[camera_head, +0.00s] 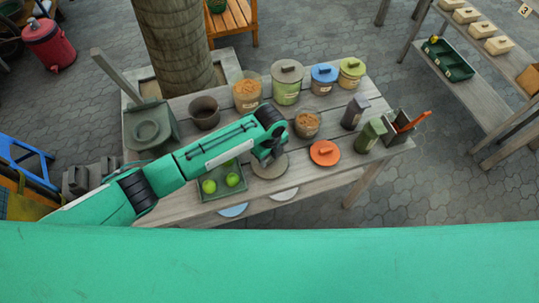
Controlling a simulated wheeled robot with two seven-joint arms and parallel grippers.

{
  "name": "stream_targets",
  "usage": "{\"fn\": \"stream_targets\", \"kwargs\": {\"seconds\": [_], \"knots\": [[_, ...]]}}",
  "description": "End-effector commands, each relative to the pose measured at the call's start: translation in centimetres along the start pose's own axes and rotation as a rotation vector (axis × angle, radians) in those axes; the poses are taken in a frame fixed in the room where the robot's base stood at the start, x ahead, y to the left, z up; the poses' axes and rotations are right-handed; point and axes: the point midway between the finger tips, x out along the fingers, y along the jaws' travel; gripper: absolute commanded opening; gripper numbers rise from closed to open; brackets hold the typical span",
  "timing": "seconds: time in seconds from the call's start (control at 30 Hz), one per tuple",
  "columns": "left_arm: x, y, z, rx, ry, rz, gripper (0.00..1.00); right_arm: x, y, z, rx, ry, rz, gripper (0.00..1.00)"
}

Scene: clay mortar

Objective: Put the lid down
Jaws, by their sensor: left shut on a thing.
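A round grey-brown lid (270,172) shows under my left gripper (267,160) at the front middle of the wooden table. My left gripper points down and is shut on the lid; its fingertips and the lid's handle are mostly hidden. I cannot tell whether the lid touches the tabletop. An orange lid (324,153) with a handle lies on the table to the right. An open jar with brown contents (307,124) stands just behind and right of my gripper. My right gripper is not in view.
A green tray with green balls (236,192) sits left of the lid. Behind are a dark pot (205,113), an open jar (247,92) and lidded jars with grey (287,90), blue (323,78) and yellow-green (351,73) lids. Dark containers (370,134) stand at the right.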

Motion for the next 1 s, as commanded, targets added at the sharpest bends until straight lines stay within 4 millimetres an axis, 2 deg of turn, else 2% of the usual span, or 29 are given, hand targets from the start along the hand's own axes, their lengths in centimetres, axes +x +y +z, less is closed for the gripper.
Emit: {"fn": "stream_targets", "kwargs": {"seconds": [0.07,0.1,0.2,0.47,0.6,0.77,1.0], "knots": [[0.3,0.0,0.0,0.0,0.0,0.001,0.19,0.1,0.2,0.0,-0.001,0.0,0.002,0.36],[0.3,0.0,0.0,0.0,0.0,0.0,0.45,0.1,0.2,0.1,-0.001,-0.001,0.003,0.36],[0.2,0.0,0.0,0.0,0.0,0.0,0.63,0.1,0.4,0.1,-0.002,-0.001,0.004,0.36],[0.2,0.0,0.0,-0.001,0.0,0.0,0.63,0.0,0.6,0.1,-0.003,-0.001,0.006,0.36],[-0.6,-0.1,0.1,-0.001,0.0,-0.002,0.63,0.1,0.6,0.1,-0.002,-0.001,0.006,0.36],[-3.4,-0.1,0.1,0.001,-0.002,-0.004,0.63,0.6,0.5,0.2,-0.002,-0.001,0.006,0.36],[-8.6,-0.1,0.1,0.0,0.0,-0.004,0.63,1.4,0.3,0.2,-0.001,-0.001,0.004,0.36]]}}
